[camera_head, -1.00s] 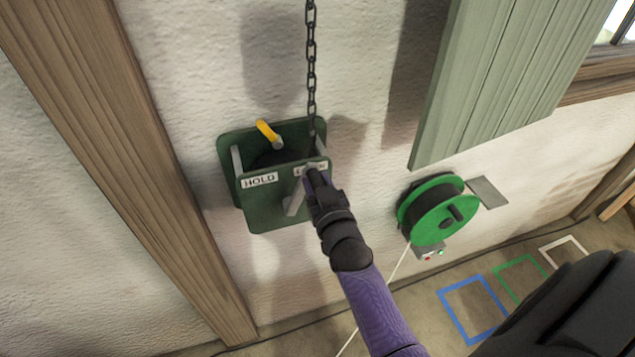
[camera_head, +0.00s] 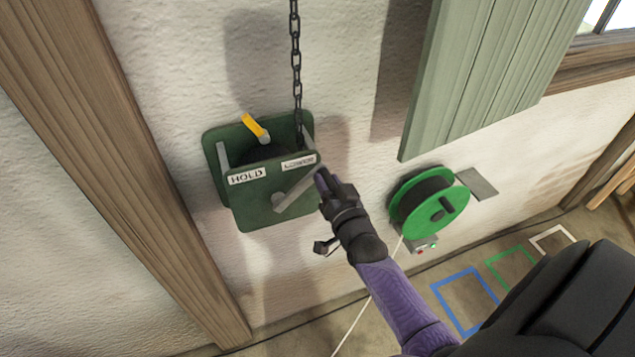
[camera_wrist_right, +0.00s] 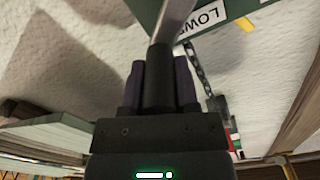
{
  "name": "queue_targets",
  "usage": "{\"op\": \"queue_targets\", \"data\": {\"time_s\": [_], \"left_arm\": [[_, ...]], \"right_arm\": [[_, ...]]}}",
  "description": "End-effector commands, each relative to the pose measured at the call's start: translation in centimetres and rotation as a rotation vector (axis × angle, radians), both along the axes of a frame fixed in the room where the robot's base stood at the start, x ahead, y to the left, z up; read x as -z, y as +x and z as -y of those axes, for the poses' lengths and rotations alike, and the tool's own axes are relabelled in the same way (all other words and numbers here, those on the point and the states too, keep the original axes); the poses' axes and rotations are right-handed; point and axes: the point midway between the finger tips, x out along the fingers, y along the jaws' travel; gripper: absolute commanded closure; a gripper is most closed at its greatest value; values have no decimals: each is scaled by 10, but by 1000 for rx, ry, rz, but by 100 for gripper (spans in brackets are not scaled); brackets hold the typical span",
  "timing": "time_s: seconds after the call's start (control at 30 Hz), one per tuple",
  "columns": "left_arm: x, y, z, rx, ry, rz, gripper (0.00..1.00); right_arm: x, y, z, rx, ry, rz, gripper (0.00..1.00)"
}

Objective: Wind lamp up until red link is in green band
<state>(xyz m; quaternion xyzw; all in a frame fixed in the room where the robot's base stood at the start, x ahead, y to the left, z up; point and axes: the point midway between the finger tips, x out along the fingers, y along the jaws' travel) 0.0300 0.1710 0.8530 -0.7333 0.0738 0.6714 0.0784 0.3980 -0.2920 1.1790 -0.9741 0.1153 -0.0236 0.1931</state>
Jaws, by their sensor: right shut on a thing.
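The green winch box (camera_head: 260,212) is on the wall, with a HOLD label (camera_head: 247,176) and a second label, partly readable as LOWER in the wrist view (camera_wrist_right: 203,17). Its grey crank arm (camera_head: 293,192) points up and right from the hub. My right gripper (camera_head: 324,180) is shut on the crank's dark handle (camera_wrist_right: 159,80), which shows between its fingers. A yellow-tipped lever (camera_head: 254,127) tilts up and left. The dark chain (camera_head: 296,60) runs up out of view. In the wrist view, small red and green patches (camera_wrist_right: 235,140) show beyond the chain, too small to tell apart. No lamp shows.
A green reel (camera_head: 438,210) with a pale cord is on the wall to the right, below a grey-green shutter (camera_head: 490,75). A timber post (camera_head: 120,170) stands at left. Blue (camera_head: 466,300) and green outlines mark the floor. Wall space around the winch is clear.

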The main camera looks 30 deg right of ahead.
Motion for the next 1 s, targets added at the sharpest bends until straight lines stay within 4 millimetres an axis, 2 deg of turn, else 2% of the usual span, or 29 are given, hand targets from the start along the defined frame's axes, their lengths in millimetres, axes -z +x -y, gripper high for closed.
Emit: {"op": "queue_targets", "data": {"time_s": [0.2, 0.23, 0.37, 0.4, 0.73, 0.87, 1.0], "left_arm": [[-1, 0, 0, 0, 0, 0, 25], [-1, 0, 0, 0, 0, 0, 25], [-1, 0, 0, 0, 0, 0, 25], [-1, 0, 0, 0, 0, 1, 25], [-2, 0, 0, 0, -1, 1, 25], [-4, 0, 1, 0, -1, 1, 25], [-3, 0, 1, -1, -1, 1, 25]], "right_arm": [[1, 0, 0, 0, -1, -5, 100], [1, 0, 0, 0, -2, -5, 57], [0, 0, 0, 0, -2, -4, 29], [0, 0, 0, 0, -3, -4, 25], [0, -6, -2, 0, -3, -3, 25], [0, -29, -7, 0, -4, -6, 25], [1, -61, -15, 0, -4, -6, 25]]}}
